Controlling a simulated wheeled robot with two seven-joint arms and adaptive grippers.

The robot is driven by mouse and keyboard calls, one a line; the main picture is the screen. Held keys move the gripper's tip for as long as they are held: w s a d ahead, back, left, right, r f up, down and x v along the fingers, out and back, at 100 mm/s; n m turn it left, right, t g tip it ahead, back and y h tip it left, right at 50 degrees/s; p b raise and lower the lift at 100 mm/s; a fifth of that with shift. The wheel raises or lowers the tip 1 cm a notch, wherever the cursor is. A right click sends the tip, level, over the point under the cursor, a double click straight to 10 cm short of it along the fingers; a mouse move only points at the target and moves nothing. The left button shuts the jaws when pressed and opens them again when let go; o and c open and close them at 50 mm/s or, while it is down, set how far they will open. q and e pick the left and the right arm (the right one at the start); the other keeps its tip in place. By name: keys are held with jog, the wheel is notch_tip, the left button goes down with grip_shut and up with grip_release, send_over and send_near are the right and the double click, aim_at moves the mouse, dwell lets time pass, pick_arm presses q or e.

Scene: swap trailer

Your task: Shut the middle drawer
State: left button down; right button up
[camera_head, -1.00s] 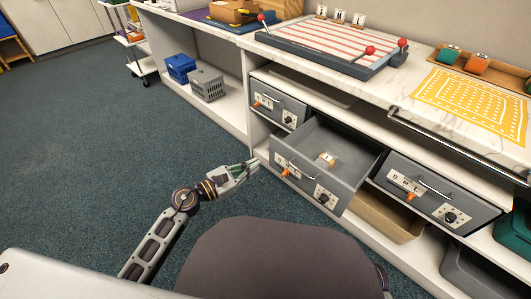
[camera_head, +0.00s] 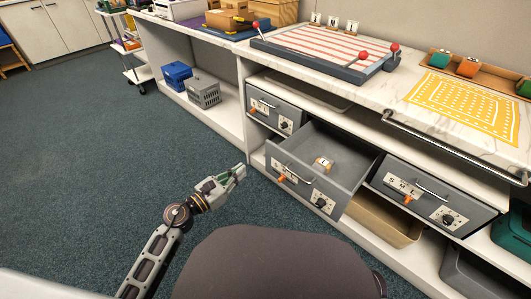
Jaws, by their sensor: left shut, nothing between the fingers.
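The middle drawer (camera_head: 275,156) is grey and stands pulled out of the cabinet, between two shut grey drawers. Its front has a bar handle (camera_head: 298,172), an orange knob at the left and a black dial at the right. A small pale item with an orange part (camera_head: 323,162) lies inside it. My left gripper (camera_head: 240,171) is shut and empty, out in front of the cabinet. It is to the left of the drawer's front and apart from it. My right gripper is not in view.
The left drawer (camera_head: 263,111) and right drawer (camera_head: 469,217) are shut. A long metal rail (camera_head: 440,142) runs along the counter front. Blue and grey baskets (camera_head: 204,91) stand on the lower shelf. Carpet at left is clear.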

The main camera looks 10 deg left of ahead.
pick_arm(q)
send_near(271, 148)
jog(key=shift+b+x, duration=0.45)
jog(key=shift+x, duration=1.95)
jog(key=shift+w+d, duration=0.45)
jog(key=shift+w, duration=0.1)
jog(key=shift+w+d, duration=0.25)
jog(key=shift+w, duration=0.1)
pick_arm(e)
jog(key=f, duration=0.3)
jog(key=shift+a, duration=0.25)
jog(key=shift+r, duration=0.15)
